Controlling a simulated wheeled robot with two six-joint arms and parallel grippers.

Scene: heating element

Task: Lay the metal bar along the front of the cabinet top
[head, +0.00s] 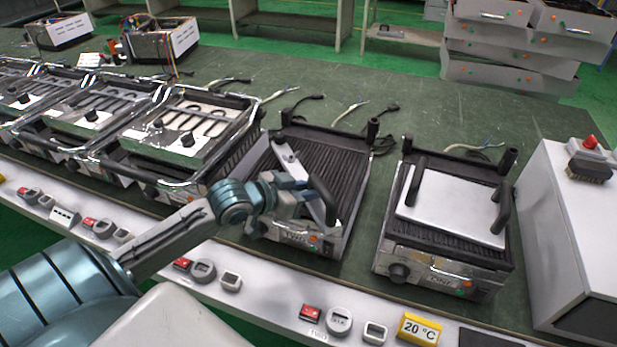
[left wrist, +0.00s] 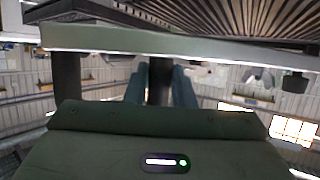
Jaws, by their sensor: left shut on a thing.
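My left gripper (head: 312,190) is over the front left part of the middle grill (head: 345,165). It is shut on a dark handle (head: 325,203). In the left wrist view a dark post (left wrist: 158,95) stands between its fingers and meets a long pale metal bar or plate edge (left wrist: 200,43), with a ribbed surface (left wrist: 240,15) above. I cannot tell which piece is the task's metal bar. A pale grey cabinet (head: 568,230) stands at the right. My right gripper is out of view.
The right grill (head: 445,262) bears a silver plate (head: 455,208). Several open chrome-framed units line the left. A red knob (head: 590,142) and brush (head: 589,170) are on the cabinet top. The green bench (head: 400,85) is fairly clear behind the grills.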

